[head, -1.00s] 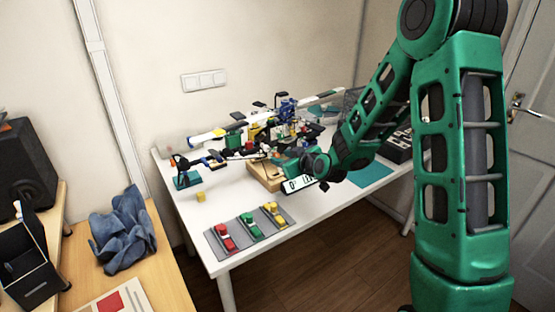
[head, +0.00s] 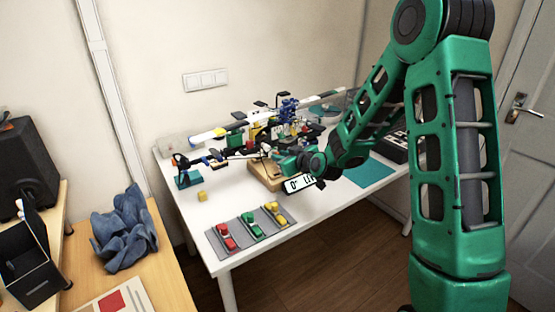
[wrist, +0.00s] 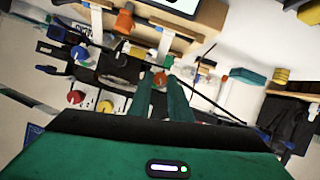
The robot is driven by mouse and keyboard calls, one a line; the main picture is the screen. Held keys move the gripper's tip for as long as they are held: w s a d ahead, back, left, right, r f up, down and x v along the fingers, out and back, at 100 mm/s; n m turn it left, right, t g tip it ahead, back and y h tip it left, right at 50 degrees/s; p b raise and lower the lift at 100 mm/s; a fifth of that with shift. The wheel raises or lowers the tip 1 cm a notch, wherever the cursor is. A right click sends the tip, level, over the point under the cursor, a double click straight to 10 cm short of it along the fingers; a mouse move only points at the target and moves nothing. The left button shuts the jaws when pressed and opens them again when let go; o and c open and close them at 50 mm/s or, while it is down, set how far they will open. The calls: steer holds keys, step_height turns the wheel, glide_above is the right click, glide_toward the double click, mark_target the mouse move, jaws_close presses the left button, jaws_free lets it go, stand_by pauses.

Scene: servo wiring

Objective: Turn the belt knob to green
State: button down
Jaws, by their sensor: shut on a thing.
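My gripper (wrist: 161,84) is shut on a small orange knob (wrist: 160,78), which shows between the two green fingertips in the wrist view. The knob sits on the wired model, and the fingers partly hide it. Which way it points and any green mark beside it cannot be made out. In the head view my gripper (head: 284,160) reaches into the front of the model (head: 250,135), and my arm hides the contact.
A small screen (head: 299,184) stands below my gripper. A grey mat (head: 238,244) with red, green and yellow pieces lies at the table's front edge. A yellow cube (head: 202,196) is near the left edge. Thin dark cables cross close to my fingers.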

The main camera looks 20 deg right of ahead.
steer(key=shift+d+m+g+y, duration=0.35)
steer(key=shift+m+y, duration=0.35)
steer(key=shift+m, duration=0.3)
steer(key=m+y, duration=0.1)
steer(key=m, duration=0.1)
steer(key=m+y, duration=0.1)
steer(key=shift+w+d+f+m, duration=0.1)
steer(key=shift+w+d+m, duration=0.05)
steer(key=shift+d+m, duration=0.25)
steer(key=shift+y, duration=0.4)
steer(key=c, duration=1.6)
jaws_free()
steer(key=shift+c, duration=0.2)
steer(key=shift+a, duration=0.1)
steer(key=v, duration=1)
steer(key=shift+s+d+r, duration=0.2)
steer(key=shift+s, duration=0.05)
